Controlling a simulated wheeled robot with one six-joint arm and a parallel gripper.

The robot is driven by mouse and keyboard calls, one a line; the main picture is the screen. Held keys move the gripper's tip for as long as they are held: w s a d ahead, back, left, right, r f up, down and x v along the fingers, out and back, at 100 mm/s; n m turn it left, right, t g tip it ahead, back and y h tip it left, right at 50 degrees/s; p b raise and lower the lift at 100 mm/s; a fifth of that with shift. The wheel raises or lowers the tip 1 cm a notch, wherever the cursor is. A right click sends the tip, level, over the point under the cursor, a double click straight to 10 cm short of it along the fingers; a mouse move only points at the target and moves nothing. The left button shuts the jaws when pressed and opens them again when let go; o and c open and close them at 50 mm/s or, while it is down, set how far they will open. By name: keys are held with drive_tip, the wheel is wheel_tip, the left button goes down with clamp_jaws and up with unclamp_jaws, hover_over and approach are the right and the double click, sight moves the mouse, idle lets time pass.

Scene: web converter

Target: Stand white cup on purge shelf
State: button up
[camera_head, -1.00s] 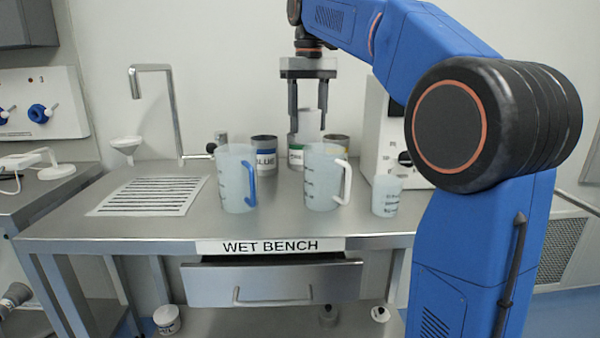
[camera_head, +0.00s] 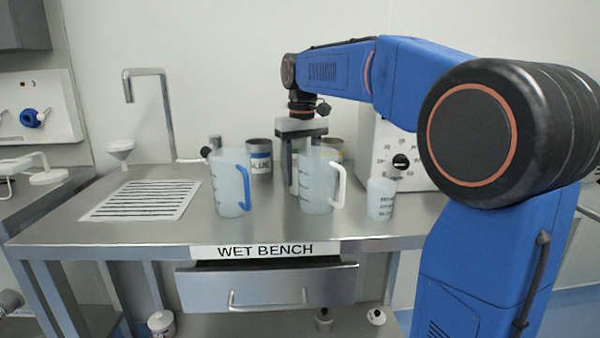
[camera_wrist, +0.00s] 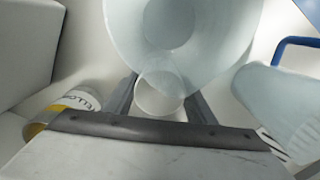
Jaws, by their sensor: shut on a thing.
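The white cup (camera_wrist: 159,98) is small and pale and sits between the two dark fingers of my gripper (camera_wrist: 160,92) in the wrist view. My gripper is shut on it. In the head view my gripper (camera_head: 302,140) points down at the bench, behind the pitcher with the white handle (camera_head: 316,182). That pitcher hides the fingertips and most or all of the cup, so I cannot tell whether the cup touches the bench. The pitcher also shows large beside the cup in the wrist view (camera_wrist: 225,25). I cannot make out a purge shelf.
A blue-handled pitcher (camera_head: 229,185) stands left of the white-handled one. A small beaker (camera_head: 381,200) stands to the right. Labelled cans (camera_head: 260,160) stand behind, and a white appliance (camera_head: 385,150) is at the right. A drain grate (camera_head: 140,200) lies clear at the left.

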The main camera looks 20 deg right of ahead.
drive_tip(key=shift+f, duration=0.25)
drive_tip(key=o, duration=1)
drive_tip(key=shift+r, duration=0.1)
